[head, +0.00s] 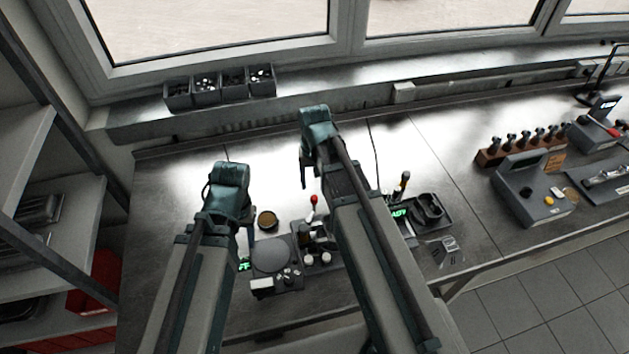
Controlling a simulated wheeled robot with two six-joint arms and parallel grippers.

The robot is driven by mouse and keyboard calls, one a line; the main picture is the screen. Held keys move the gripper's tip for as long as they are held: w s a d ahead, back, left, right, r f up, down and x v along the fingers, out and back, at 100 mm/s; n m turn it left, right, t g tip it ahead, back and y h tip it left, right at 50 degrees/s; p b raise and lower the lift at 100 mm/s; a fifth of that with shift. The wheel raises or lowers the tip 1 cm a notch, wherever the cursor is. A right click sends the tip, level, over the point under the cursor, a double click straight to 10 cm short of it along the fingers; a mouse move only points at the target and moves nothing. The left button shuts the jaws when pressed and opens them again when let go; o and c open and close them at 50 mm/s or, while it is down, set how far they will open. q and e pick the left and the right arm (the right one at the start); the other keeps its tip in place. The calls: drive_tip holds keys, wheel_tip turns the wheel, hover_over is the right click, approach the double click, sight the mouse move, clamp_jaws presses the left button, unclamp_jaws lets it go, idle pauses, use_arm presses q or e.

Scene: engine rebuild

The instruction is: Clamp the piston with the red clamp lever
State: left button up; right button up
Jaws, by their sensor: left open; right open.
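The red clamp lever (314,199) stands upright, red knob on top, on a dark fixture (322,238) in the middle of the bench. The piston cannot be made out for certain; my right arm hides part of the fixture. My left gripper (250,236) is mostly hidden behind its own arm, left of the lever and close to a grey unit with a round plate. My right gripper (304,178) hangs just above and left of the lever in the picture, apart from it as far as I can tell. Both are open, and nothing shows in them.
The grey unit with a round plate (272,254) stands left of the fixture, with a round brown-rimmed dish (267,220) behind it. A dark tray (430,212) lies right of my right arm. Small bins (205,84) stand on the sill. The bench (165,210) is bare at left.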

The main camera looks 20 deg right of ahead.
use_arm(q)
wheel_tip(320, 180, up, 7)
drive_tip(key=p, duration=0.6)
use_arm(e)
wheel_tip(320, 180, up, 7)
use_arm(q)
drive_tip(key=shift+s, duration=0.15)
use_arm(e)
drive_tip(key=shift+s, duration=0.15)
